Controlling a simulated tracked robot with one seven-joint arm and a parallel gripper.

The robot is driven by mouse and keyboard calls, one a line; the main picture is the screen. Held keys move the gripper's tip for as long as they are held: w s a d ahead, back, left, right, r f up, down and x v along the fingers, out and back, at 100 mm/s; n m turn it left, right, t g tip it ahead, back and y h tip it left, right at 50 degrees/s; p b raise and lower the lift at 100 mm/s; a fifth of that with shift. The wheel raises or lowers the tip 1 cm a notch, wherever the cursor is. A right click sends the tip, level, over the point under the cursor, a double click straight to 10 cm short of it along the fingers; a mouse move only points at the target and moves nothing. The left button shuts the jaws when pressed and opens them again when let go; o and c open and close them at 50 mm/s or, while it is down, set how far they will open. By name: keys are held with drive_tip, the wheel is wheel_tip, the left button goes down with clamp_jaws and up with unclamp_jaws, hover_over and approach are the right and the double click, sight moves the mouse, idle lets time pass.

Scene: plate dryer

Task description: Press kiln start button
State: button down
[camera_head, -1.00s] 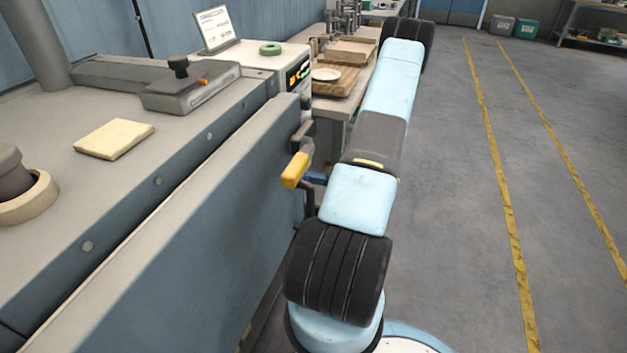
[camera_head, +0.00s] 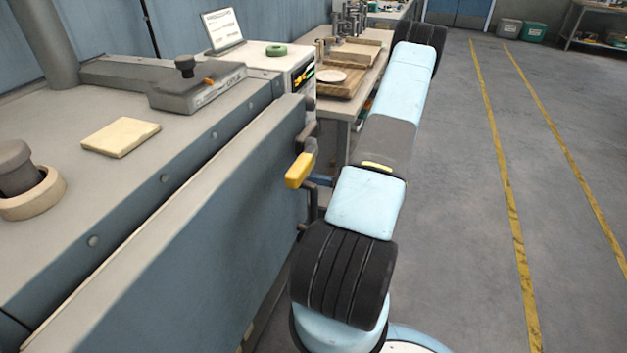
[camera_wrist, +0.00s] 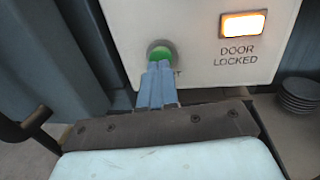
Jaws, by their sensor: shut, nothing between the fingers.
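The kiln's white control panel (camera_wrist: 195,35) fills the top of the wrist view. On it is a round green button (camera_wrist: 160,50) in a grey ring, with a label below it that is mostly hidden. My gripper (camera_wrist: 159,68) is shut and empty, its blue fingertips overlapping the lower part of the button in the picture. I cannot tell whether they touch it. To the right, an orange light (camera_wrist: 245,25) is lit above the words "DOOR LOCKED". In the head view the large blue-grey kiln (camera_head: 200,210) is on the left; my gripper is hidden there.
A yellow-handled latch (camera_head: 299,170) sticks out from the kiln front beside my arm. A bench with wooden trays (camera_head: 340,82) stands behind. Dark stacked dishes (camera_wrist: 300,95) show at right in the wrist view. The floor (camera_head: 455,220) to the right is clear.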

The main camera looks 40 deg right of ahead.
drive_tip(key=v, duration=1.2)
drive_tip(key=shift+w+f, duration=0.1)
drive_tip(key=shift+w, duration=0.05)
idle(0.4)
